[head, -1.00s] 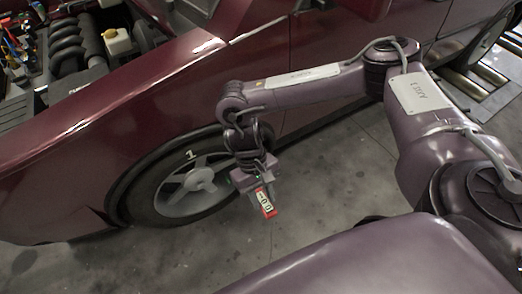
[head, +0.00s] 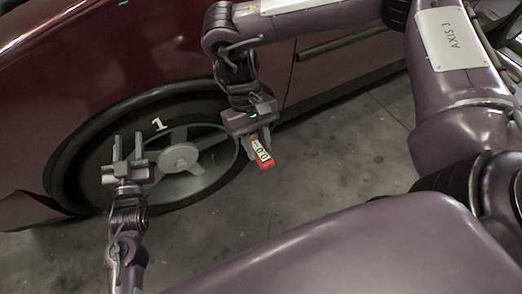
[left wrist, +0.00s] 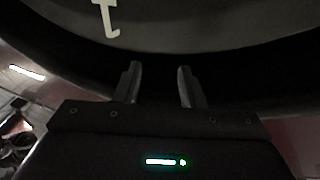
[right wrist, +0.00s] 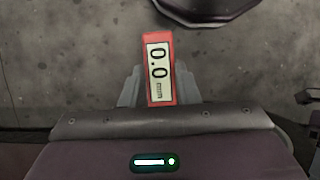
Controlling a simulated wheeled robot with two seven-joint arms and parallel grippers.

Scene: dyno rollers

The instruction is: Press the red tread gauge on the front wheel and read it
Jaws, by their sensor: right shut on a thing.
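The red tread gauge (head: 262,154) hangs in my right gripper (head: 257,138), which is shut on it beside the front wheel. In the right wrist view the gauge (right wrist: 159,70) shows "0.0 mm" on its pale display. The front wheel (head: 181,157) has a black tyre with a white "1" on its upper part and grey spokes. The gauge is to the right of the tyre and looks apart from it. My left gripper (head: 128,153) is in front of the tyre's left side, open and empty. In the left wrist view its two fingers (left wrist: 158,85) stand apart before the dark tyre (left wrist: 215,30).
The dark red car body (head: 100,75) arches over the wheel and runs along the back. Grey concrete floor (head: 345,150) lies open to the right of the wheel.

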